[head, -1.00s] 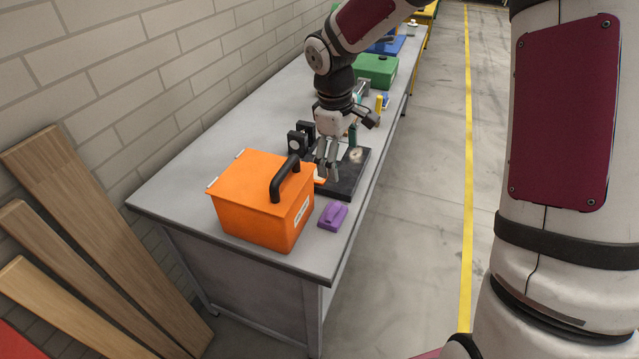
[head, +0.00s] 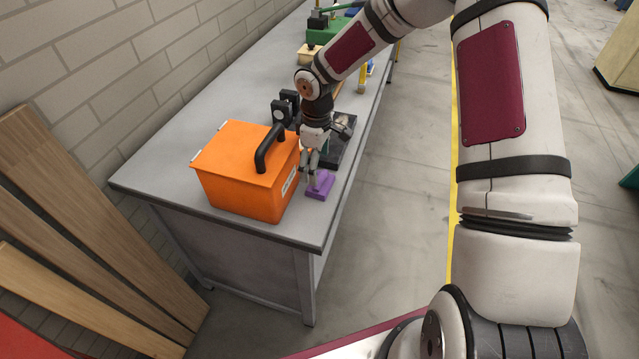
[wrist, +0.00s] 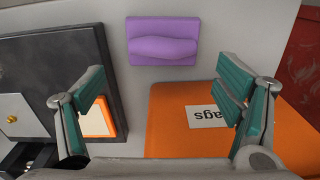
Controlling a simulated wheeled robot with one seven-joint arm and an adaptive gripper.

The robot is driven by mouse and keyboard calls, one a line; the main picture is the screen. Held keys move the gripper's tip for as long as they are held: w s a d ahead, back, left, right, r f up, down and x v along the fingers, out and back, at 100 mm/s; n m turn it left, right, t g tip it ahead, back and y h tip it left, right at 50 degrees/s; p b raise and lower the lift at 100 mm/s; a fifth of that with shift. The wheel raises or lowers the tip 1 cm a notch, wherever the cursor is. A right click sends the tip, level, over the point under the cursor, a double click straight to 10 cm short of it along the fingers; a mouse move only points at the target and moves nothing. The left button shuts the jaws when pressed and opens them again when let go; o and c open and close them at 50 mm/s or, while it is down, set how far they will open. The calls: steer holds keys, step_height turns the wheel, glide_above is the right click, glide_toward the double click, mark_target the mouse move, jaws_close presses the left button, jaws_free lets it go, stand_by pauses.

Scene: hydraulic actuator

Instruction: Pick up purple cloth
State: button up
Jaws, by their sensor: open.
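The purple cloth (head: 321,186) lies folded on the grey table, close to the right-hand edge and just right of the orange box (head: 245,180). In the wrist view the purple cloth (wrist: 163,41) shows whole at the top middle, beyond the fingertips. My gripper (head: 313,177) points down over the table beside the box and looks close to the cloth's left end. In the wrist view my gripper (wrist: 162,88) has its two fingers wide apart with nothing between them. Its exact height above the cloth is hard to tell.
The orange box has a black handle (head: 268,148) and, in the wrist view, a white label (wrist: 207,116). A dark plate (head: 341,152) lies behind the cloth, and black blocks (head: 284,108) stand behind the box. The table's front right corner (head: 318,238) is bare.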

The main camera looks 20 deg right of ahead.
mark_target(321, 182)
steer(key=f, duration=0.2)
steer(key=f+b, duration=0.1)
steer(key=f, duration=0.2)
steer(key=shift+s+f, duration=0.2)
steer(key=shift+f, duration=0.1)
steer(key=c, duration=0.9)
